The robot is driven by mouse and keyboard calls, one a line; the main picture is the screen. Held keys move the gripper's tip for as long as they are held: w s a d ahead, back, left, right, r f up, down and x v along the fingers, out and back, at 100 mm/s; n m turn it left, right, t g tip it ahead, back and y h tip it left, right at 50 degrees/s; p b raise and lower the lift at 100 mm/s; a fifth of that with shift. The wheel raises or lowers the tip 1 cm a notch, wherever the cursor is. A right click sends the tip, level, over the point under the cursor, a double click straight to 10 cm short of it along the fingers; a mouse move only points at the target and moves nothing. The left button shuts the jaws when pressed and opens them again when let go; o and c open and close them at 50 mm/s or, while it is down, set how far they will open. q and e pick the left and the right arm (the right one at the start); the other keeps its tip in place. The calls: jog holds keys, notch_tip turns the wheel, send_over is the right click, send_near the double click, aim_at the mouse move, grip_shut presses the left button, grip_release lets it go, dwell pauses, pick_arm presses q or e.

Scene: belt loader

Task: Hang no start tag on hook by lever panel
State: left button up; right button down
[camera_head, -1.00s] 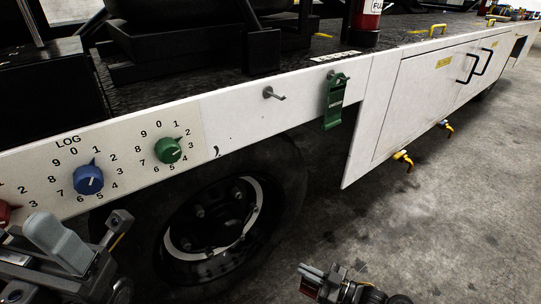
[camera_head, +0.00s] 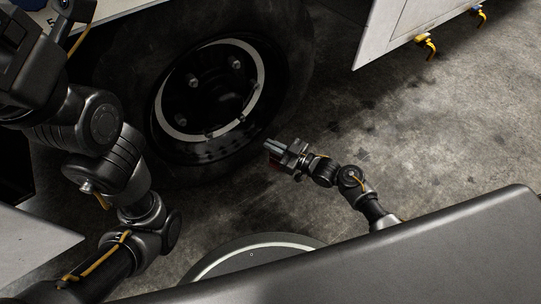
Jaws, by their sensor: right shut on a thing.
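My right gripper (camera_head: 273,147) is near the middle of the view, above the floor and to the right of the wheel. It is shut on the no start tag (camera_head: 275,164), of which only a small dark red part shows below the jaws. The rest of the tag is hidden, and its writing cannot be read. My left arm comes in along the left side, and its gripper (camera_head: 72,12) is cut off by the top edge, so its jaws cannot be judged. The hooks and the lever panel are out of view.
A large black wheel (camera_head: 205,95) with a dark hub stands at upper centre. A white side panel (camera_head: 390,30) with yellow-handled valves (camera_head: 427,46) is at upper right. Bare concrete floor (camera_head: 440,125) lies to the right. A white surface (camera_head: 30,250) is at lower left.

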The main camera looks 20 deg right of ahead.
aim_at(270, 163)
jog(key=shift+w+a+f+b, duration=0.15)
jog(key=shift+w+f+b, duration=0.05)
jog(key=shift+f+b, duration=0.1)
notch_tip(270, 163, down, 4)
jog(key=b, duration=0.3)
jog(key=shift+w+a+r+b, duration=0.15)
jog(key=shift+b, duration=0.2)
jog(key=shift+r, duration=0.15)
jog(key=c, duration=1.6)
grip_release()
